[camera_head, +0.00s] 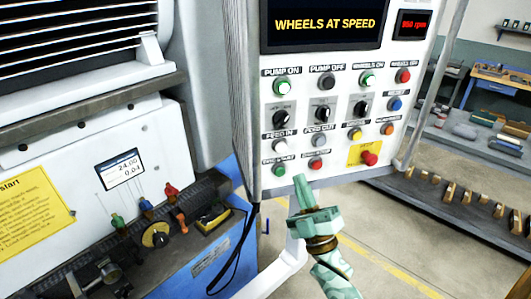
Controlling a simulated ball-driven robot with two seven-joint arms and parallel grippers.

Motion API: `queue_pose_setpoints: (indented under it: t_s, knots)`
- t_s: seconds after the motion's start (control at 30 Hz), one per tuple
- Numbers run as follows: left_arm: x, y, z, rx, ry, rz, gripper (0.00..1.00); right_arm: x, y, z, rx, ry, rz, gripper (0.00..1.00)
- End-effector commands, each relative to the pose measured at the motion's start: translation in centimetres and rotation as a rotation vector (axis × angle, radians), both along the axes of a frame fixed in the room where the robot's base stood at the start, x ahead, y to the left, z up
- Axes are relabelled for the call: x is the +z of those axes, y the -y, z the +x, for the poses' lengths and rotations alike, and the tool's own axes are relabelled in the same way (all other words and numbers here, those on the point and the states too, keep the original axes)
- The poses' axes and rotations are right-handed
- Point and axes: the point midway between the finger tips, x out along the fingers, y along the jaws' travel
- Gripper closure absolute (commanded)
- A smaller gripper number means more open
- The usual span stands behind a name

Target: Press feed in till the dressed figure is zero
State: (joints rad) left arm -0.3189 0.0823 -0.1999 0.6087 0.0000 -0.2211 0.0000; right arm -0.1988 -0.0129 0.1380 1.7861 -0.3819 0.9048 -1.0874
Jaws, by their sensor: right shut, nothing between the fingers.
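The control panel (340,150) stands in the middle, with a screen (325,24) reading "WHEELS AT SPEED". The feed in button (279,147) is a pale round button at the panel's left, below a black knob. The feed out button (319,141) is grey and to its right. A small display (120,169) on the machine at left seems to read 24.00 above 0.04. My right gripper (301,181) is shut and empty at the panel's lower edge, below and right of feed in. I cannot tell whether it touches the panel. My left gripper is out of view.
A green button (279,170) and a red one (316,164) sit between my gripper and the feed buttons. A red mushroom button (370,159) on yellow is at lower right. Coloured valves (146,206) and a black cable (245,235) are at left. Shelving stands at right.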

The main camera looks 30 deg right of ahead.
Motion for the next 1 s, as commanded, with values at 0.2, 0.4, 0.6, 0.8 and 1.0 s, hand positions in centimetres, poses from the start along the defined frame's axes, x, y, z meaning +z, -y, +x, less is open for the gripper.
queue_pose_setpoints:
  t_s: [0.2,0.4,0.6,0.8,1.0]
  knots:
    - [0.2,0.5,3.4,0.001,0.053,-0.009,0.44,0.0,0.0,0.0,0.001,0.000,0.001,1.00]
    - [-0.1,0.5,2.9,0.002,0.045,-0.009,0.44,-0.1,0.1,0.9,0.002,0.002,0.000,1.00]
    - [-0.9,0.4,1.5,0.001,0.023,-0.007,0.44,-0.1,0.6,3.5,0.002,0.002,0.001,1.00]
    - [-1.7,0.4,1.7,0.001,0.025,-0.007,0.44,-0.1,1.1,6.2,0.003,0.001,0.000,1.00]
    - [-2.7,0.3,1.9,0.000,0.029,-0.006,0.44,-0.2,1.4,8.0,0.002,0.000,0.000,1.00]
